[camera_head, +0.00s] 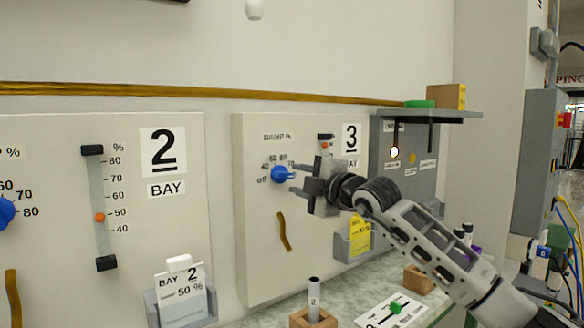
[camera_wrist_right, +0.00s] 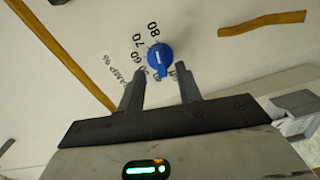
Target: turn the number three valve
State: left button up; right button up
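The blue knob (camera_head: 279,174) is on the bay panel (camera_head: 255,240) marked 3, beside a printed DAMP % scale with an "off" mark. My right gripper (camera_head: 293,180) is open in front of it, pointing at the panel. In the right wrist view the same knob (camera_wrist_right: 160,57) has a white pointer line and sits just beyond and between the fingertips (camera_wrist_right: 161,72). The fingers stand apart with a gap between them; I cannot tell whether either touches the knob. The bay 3 gauge is mostly hidden behind my right gripper. My left gripper is not in view.
The bay 2 panel (camera_head: 60,250) with its gauge (camera_head: 98,205) is at the left. A card holder (camera_head: 185,312) sits below it. A grey shelf (camera_head: 425,115) juts out at the right. The counter (camera_head: 345,295) below holds a wooden block (camera_head: 313,319) with a marker.

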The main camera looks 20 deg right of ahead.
aim_at(288, 177)
jog(key=shift+p+x, duration=0.45)
jog(key=shift+x, duration=1.15)
